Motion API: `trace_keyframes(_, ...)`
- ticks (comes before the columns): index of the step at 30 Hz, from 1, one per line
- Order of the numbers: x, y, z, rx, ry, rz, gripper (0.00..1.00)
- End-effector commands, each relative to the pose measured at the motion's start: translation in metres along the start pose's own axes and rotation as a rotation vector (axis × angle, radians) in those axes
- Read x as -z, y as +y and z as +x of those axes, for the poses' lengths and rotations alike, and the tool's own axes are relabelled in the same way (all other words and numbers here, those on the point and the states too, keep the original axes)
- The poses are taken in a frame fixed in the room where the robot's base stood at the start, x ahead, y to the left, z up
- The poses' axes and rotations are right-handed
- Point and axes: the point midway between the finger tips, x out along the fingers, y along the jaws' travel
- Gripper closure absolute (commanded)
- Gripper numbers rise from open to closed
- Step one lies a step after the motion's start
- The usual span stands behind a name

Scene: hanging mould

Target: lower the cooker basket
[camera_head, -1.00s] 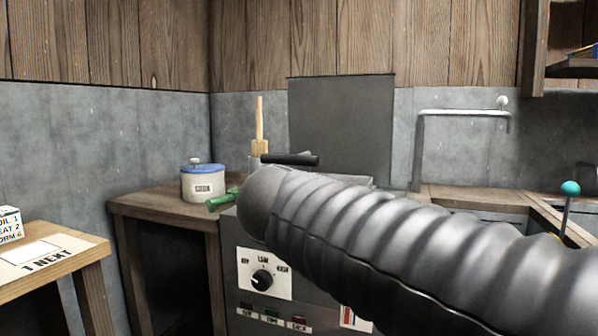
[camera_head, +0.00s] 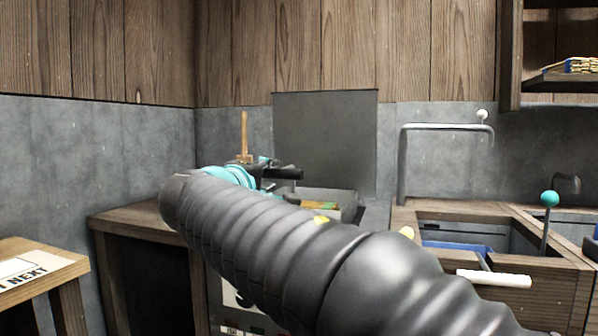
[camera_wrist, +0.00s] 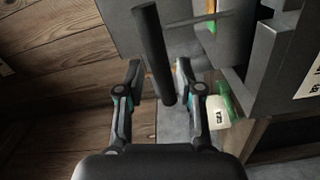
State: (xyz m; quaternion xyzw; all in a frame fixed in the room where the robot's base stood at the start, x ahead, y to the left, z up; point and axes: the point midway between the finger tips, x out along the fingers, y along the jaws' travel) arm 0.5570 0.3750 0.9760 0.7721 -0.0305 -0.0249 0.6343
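The cooker (camera_head: 345,200) is a grey unit at the back counter, partly hidden behind my arm. Its basket's black bar handle (camera_head: 287,173) sticks out level above the counter; the basket itself I cannot make out clearly. My gripper (camera_head: 266,172), black and teal, is at this handle in the head view. In the wrist view the handle (camera_wrist: 155,50) runs lengthwise between the two fingers of my gripper (camera_wrist: 159,70). The fingers are apart, with visible gaps beside the handle, so the gripper looks open around it.
A wooden stick (camera_head: 244,135) stands behind the handle. The white pot (camera_wrist: 217,112) and a green object (camera_wrist: 222,92) are close by in the wrist view. A sink with a tap (camera_head: 403,160) is to the right; a small table (camera_head: 40,275) is at the left.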

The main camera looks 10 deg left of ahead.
Motion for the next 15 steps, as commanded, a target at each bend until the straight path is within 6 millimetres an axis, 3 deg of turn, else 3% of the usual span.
trace_keyframes(6, 0.0, 0.001, 0.034, 0.0, -0.002, 0.0, 0.64)
trace_keyframes(15, 0.0, 0.001, 0.049, 0.0, 0.0, 0.001, 0.64)
